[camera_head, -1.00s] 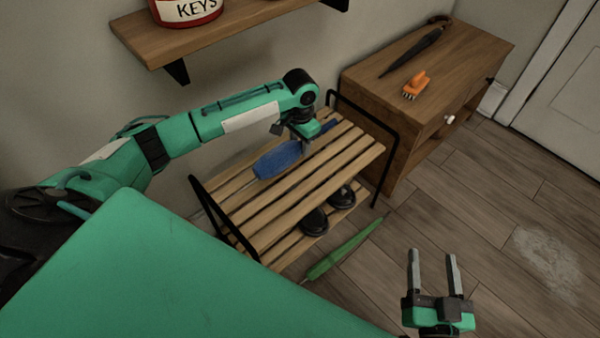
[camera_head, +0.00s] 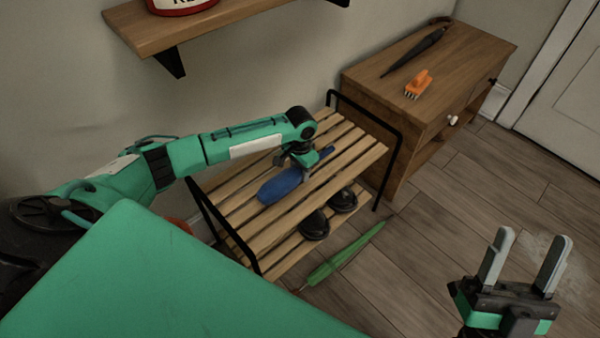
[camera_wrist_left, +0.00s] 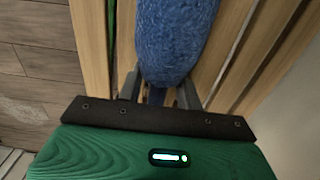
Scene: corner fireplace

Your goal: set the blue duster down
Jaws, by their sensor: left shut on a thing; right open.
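The blue duster (camera_head: 281,186) lies along the slatted top of the wooden rack (camera_head: 232,207), its fluffy end toward the lower left. My left gripper (camera_head: 305,170) is shut on it near its handle end, just above the slats. In the left wrist view the duster (camera_wrist_left: 175,40) runs up between my left gripper's fingers (camera_wrist_left: 158,92), with slats close below. I cannot tell whether it touches the slats. My right gripper (camera_head: 523,262) is open and empty over the floor at the lower right.
Black shoes (camera_head: 315,224) stand on the rack's lower shelf. A green closed umbrella (camera_head: 342,254) lies on the floor in front. A wall shelf (camera_head: 150,30) is above.

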